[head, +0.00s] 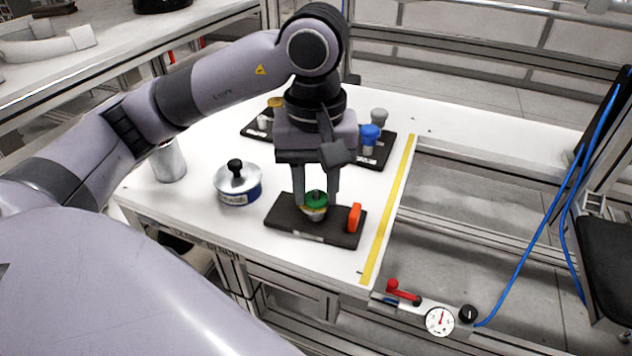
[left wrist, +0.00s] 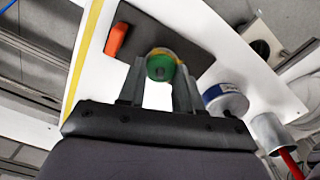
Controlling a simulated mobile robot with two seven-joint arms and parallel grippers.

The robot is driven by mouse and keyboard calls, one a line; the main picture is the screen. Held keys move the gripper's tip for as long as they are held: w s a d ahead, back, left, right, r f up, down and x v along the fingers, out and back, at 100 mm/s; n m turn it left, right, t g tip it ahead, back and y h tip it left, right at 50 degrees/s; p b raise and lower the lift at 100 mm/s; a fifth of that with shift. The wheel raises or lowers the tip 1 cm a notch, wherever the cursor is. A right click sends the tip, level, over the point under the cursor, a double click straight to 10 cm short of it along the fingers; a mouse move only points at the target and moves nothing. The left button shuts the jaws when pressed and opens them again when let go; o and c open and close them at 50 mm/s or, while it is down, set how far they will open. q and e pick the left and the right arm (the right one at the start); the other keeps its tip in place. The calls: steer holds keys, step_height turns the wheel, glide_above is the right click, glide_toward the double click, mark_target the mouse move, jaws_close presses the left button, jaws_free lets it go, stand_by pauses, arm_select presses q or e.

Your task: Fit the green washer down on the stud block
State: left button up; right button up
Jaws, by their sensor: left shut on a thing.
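The green washer (head: 317,199) is between the two fingertips of my left gripper (head: 315,203), which is shut on it. It also shows in the left wrist view (left wrist: 158,67), held between the fingers (left wrist: 160,84). A dark stud tip shows at the washer's centre in both views. A pale, yellowish part, probably of the stud block (head: 315,214), shows just under the washer. I cannot tell whether the washer touches what is below it. These stand over a dark plate (head: 287,217). My right gripper is in neither view.
An orange block (head: 354,217) stands on the plate, close to the right finger. A blue tin with a knobbed lid (head: 238,185) and a grey cup (head: 168,162) stand to the left. Behind is a dark tray (head: 376,157) with several pegs. A yellow strip (head: 387,209) marks the bench's right edge.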

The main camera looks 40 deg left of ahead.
arm_select(q)
steer(key=o, duration=1.1)
steer(key=shift+r, duration=0.25)
step_height(320, 180, up, 5)
steer(key=shift+r+p, duration=0.2)
steer(key=shift+p, duration=0.8)
steer(key=shift+r, duration=0.6)
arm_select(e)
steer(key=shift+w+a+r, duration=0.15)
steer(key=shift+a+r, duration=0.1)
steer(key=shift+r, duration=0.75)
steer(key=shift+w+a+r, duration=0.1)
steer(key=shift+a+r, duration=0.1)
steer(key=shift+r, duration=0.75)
